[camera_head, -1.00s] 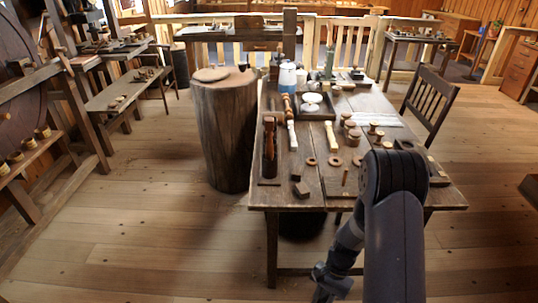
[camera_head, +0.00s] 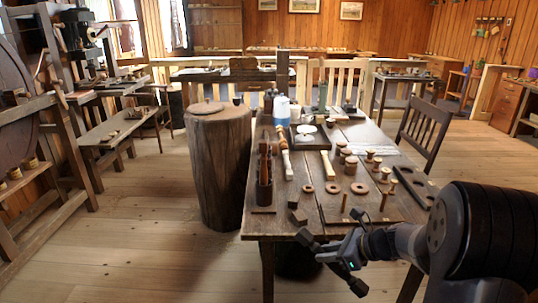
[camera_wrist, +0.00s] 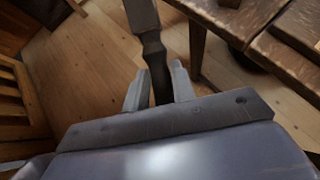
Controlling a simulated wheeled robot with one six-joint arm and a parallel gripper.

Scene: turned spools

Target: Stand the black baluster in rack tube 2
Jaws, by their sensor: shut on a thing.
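My gripper (camera_wrist: 160,80) is shut on the black baluster (camera_wrist: 149,38), a dark turned piece with a thick squared end and a narrow neck. In the wrist view the baluster runs between the fingers and out past the picture's top edge. No tube number is readable, so I cannot tell which is tube 2.
The wooden table (camera_head: 290,228) carries rings, spools, small blocks and light-handled tools. A dark slab with holes (camera_head: 413,183) lies at its right edge. A tall stump (camera_head: 219,170) stands left, a chair (camera_head: 424,128) right. The floor at front left is clear.

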